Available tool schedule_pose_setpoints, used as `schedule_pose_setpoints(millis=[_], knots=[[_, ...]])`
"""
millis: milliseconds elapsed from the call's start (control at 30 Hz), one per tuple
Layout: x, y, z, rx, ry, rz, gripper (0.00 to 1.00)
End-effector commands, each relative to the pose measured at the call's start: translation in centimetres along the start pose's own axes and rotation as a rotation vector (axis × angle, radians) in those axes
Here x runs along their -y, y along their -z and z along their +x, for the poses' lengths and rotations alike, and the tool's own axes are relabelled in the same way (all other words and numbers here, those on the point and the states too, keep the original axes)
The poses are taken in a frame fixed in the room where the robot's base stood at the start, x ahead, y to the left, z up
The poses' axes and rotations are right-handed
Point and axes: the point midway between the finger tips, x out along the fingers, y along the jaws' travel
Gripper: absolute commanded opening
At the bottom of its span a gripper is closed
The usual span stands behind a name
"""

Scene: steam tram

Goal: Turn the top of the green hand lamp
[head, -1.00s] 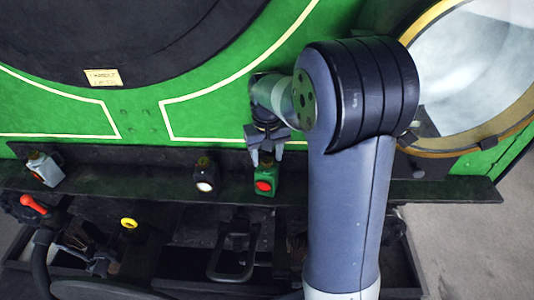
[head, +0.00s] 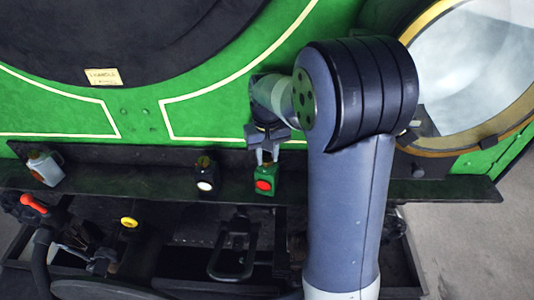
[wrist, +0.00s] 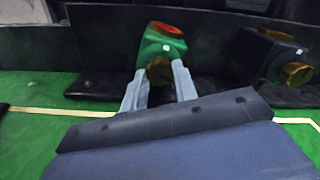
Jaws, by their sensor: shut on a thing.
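The green hand lamp (head: 265,181) stands on the dark shelf, its red lens facing the head camera. In the wrist view the lamp (wrist: 158,47) shows upside down, with its brownish round top (wrist: 159,71) between my fingers. My gripper (head: 266,158) reaches down from above the lamp. In the wrist view my gripper (wrist: 159,80) has its two grey fingers on either side of the lamp's top, shut on it. The fingers hide part of the top in the head view.
A black hand lamp (head: 205,178) with a white lens stands left of the green one. A grey can (head: 43,167) stands at the shelf's left end. A red-handled lever (head: 34,204) and a yellow knob (head: 129,222) are below.

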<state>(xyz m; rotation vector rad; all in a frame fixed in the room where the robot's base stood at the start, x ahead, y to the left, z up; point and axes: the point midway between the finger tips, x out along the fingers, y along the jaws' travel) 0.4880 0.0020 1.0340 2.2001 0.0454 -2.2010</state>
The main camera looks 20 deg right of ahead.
Motion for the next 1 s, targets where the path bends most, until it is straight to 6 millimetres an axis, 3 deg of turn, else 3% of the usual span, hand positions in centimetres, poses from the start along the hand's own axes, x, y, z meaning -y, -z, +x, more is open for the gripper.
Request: schedule_pose_setpoints(millis=[367, 1000], knots=[[0.0, 0.04, -0.06, -0.001, 0.0, 0.165, 0.05], [-0.01, 0.05, -0.06, -0.001, 0.0, 0.697, 0.05]])
